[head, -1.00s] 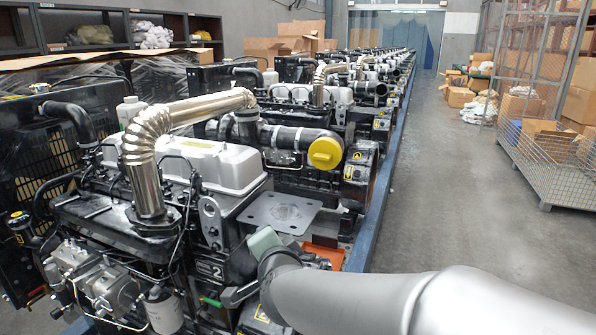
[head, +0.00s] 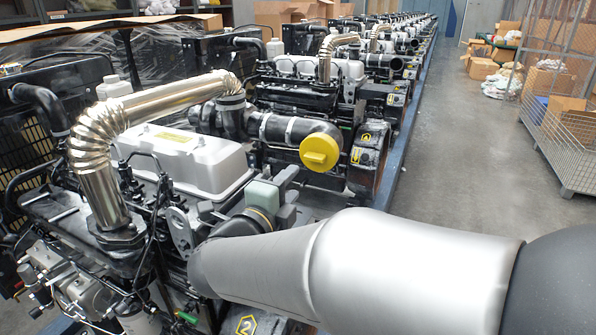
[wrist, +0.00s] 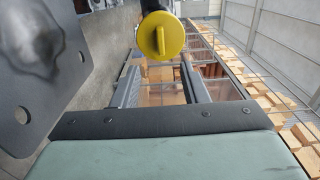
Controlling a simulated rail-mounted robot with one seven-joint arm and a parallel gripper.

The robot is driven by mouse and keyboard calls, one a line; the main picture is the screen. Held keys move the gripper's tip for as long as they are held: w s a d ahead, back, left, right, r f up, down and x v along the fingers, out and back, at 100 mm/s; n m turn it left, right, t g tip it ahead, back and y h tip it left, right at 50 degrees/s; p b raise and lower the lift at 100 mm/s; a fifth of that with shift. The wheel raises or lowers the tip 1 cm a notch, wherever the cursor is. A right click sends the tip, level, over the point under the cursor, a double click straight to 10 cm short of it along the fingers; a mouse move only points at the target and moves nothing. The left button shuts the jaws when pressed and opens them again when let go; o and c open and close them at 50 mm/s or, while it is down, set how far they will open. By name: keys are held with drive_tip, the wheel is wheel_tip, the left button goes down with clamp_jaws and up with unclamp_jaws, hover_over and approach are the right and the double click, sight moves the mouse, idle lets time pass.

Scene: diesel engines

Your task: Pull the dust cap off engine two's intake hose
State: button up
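The yellow dust cap (head: 320,151) sits on the end of the black intake hose (head: 285,130), which has light clamp bands, on the near engine (head: 195,165). A plate marked 2 (head: 246,325) shows low in the head view. In the wrist view the cap (wrist: 160,37) is a round yellow disc with a raised grip tab. My gripper (head: 292,183) is below and left of the cap in the head view. In the wrist view my gripper (wrist: 160,67) is open and empty, its two fingers apart, with the cap beyond their tips. Contact with the cap is not seen.
A dark flat plate with holes (wrist: 45,65) is close on the left in the wrist view. A shiny ribbed pipe (head: 95,165) arches over the near engine. More engines recede behind. A wire cage (head: 565,135) stands right, across clear floor (head: 460,150).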

sight(313, 160)
drive_tip(key=x, duration=0.7)
drive_tip(key=shift+w+d, duration=0.15)
drive_tip(key=shift+w, duration=0.05)
drive_tip(key=shift+x, duration=1.4)
drive_tip(key=shift+b, duration=0.55)
clamp_jaws()
